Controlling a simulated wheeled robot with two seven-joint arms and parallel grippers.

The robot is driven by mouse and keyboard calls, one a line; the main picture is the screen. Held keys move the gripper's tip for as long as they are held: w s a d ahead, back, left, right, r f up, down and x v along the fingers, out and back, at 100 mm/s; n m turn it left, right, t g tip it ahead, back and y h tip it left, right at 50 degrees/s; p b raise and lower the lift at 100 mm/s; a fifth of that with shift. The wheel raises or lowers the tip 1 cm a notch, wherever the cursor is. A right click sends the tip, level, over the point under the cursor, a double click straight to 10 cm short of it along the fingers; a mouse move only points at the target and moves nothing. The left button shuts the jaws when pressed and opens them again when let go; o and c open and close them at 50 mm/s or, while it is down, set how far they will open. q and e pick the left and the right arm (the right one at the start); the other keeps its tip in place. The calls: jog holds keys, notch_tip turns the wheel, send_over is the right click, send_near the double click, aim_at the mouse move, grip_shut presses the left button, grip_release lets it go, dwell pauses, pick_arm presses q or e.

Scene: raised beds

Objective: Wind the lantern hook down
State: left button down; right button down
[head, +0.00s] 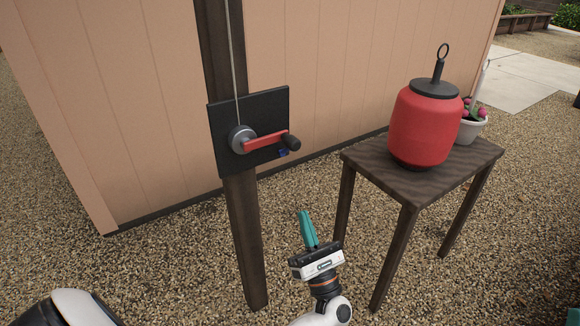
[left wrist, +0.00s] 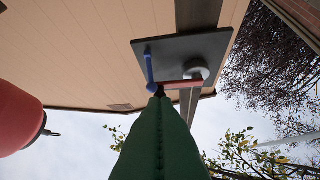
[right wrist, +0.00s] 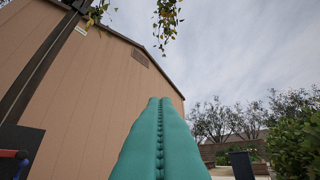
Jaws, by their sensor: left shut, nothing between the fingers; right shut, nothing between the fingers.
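The winch sits on a black plate (head: 250,110) on a dark post. It has a grey drum (head: 242,139) and a red crank arm (head: 265,142) pointing right, ending in a dark knob (head: 291,142). A thin cable (head: 234,60) runs up from the drum; the hook is not in view. My left gripper (head: 304,214) is shut and empty, below the crank in the head view. In the left wrist view its fingertips (left wrist: 160,100) overlap the knob; contact cannot be told. The red lantern (head: 425,125) stands upright on the table.
A small dark wooden table (head: 375,163) stands right of the post (head: 245,240). A potted plant (head: 472,122) stands behind the lantern. A blue part (head: 284,153) shows on the plate by the knob. The tan wall (head: 120,110) is behind; open gravel lies in front.

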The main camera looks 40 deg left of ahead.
pick_arm(q)
send_near(265, 143)
jog(key=w+r, duration=0.2)
jog(key=w, duration=0.3)
jog(key=shift+w+d+r, duration=0.15)
jog(key=shift+w+r, duration=0.1)
jog(key=shift+r, duration=0.2)
pick_arm(e)
jog(key=shift+w+a+f+g+h, duration=0.15)
jog(key=shift+w+f+g+h, duration=0.25)
jog(key=shift+w+f+g, duration=0.4)
jog(key=shift+f, duration=0.1)
